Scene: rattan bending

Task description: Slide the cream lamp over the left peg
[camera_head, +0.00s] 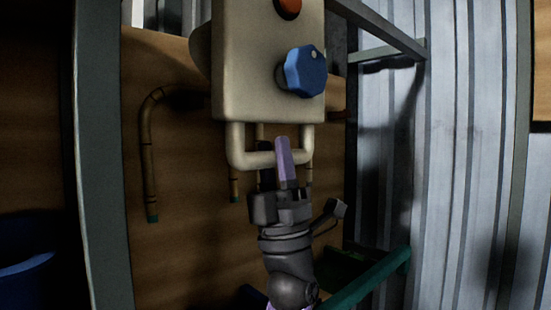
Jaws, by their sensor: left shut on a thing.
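The cream lamp (245,70) is a boxy body with a blue knob (305,72), an orange-red button at the top and a cream loop handle below. It fills the upper middle, and its top is cut off by the picture edge. My left gripper (276,160) comes up from below and is shut on the lamp's handle, one purple-grey finger in front of the bar. I cannot make out the left peg for certain; the lamp hides part of the board behind it. My right gripper is not in view.
A brown board (185,250) stands behind the lamp. A bent cane (149,150) with a dark green tip hangs on it at left. A grey post (103,150) stands left, corrugated metal wall (470,150) right. A green bar (375,280) crosses low right.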

